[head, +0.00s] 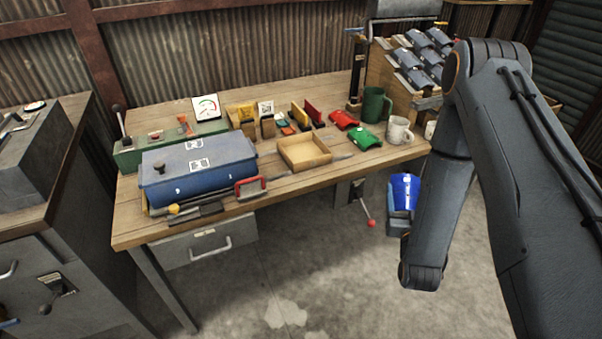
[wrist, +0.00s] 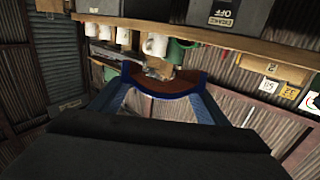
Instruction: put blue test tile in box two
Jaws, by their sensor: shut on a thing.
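The blue test tile (head: 405,190) is a curved piece held in front of the bench's front edge, below the mugs. In the wrist view its brown inner face (wrist: 160,86) shows with a blue rim, between my fingers. My gripper (head: 400,222) is shut on it, partly hidden by my arm.
A red tile (head: 343,119) and green tile (head: 365,137) lie on the bench. A green mug (head: 374,104) and white mug (head: 399,130) stand near its right end. A rack (head: 378,72) holds several blue-grey tiles. A blue toolbox (head: 198,170) fills the left.

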